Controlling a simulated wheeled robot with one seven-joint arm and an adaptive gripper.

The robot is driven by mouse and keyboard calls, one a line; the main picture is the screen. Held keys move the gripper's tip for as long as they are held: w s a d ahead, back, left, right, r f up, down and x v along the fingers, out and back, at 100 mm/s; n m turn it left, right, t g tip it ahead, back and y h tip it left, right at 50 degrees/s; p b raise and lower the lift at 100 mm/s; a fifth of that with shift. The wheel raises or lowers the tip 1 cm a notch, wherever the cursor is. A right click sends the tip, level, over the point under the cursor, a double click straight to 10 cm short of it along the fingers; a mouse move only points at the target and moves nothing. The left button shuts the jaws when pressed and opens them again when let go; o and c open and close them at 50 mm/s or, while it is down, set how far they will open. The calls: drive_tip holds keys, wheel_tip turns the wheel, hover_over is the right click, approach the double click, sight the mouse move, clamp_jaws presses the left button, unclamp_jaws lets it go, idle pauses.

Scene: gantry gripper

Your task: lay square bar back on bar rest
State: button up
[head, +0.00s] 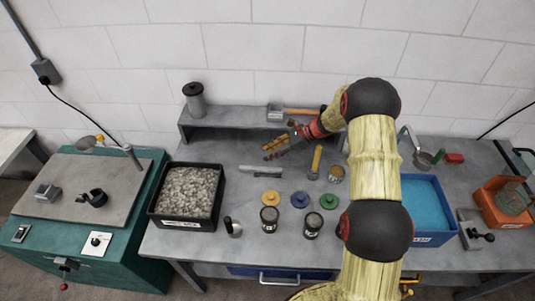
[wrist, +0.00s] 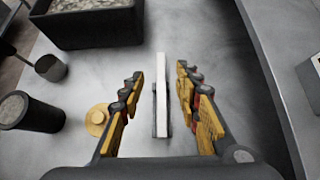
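A pale, straight square bar (head: 260,169) lies on the grey bench in the middle of the head view. In the wrist view the square bar (wrist: 161,92) runs lengthwise between my fingers, with a darker grey strip along its right side. I cannot tell whether that strip is the bar rest or the bar's own side. My gripper (head: 272,150) is open and empty, seemingly above and behind the bar. In the wrist view the gripper (wrist: 159,75) has one finger on each side of the bar, with gaps on both sides.
A black bin of gravel (head: 188,190) stands left. Yellow (head: 270,198), blue (head: 300,200) and green (head: 328,201) discs and two dark cups (head: 270,219) sit in front. A raised shelf (head: 240,117) runs behind. A blue tray (head: 425,237) is at right.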

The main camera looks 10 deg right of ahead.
drive_tip(key=v, duration=1)
drive_tip(key=w+r+m+t+h, duration=0.2)
drive_tip(key=w+r+m+t, duration=0.3)
drive_tip(key=r, duration=0.5)
drive_tip(key=w+r+m+t+h, duration=0.3)
drive_tip(key=r+m, duration=0.4)
drive_tip(key=r, duration=0.4)
drive_tip(key=s+d+r+m+t+h, duration=0.25)
drive_tip(key=s+r+m+h, duration=0.45)
drive_tip(key=r+m, duration=0.65)
drive_tip(key=s+a+f+m+g+h, duration=0.1)
drive_tip(key=s+m+g, duration=0.1)
drive_tip(key=s+m, duration=0.7)
drive_tip(key=s+f+m+g, duration=0.2)
drive_tip(key=s+m, duration=0.5)
drive_tip(key=s, duration=0.4)
drive_tip(key=s+a+f+m+g+y, duration=0.1)
drive_tip(key=s+a+f+m, duration=0.3)
drive_tip(key=s, duration=0.5)
drive_tip(key=s+a+f+m+g+y, duration=0.2)
drive_tip(key=s+a+f+m+g, duration=0.1)
drive_tip(key=s, duration=0.7)
drive_tip(key=a+f+m, duration=0.1)
drive_tip(key=a+m, duration=0.1)
drive_tip(key=a, duration=0.1)
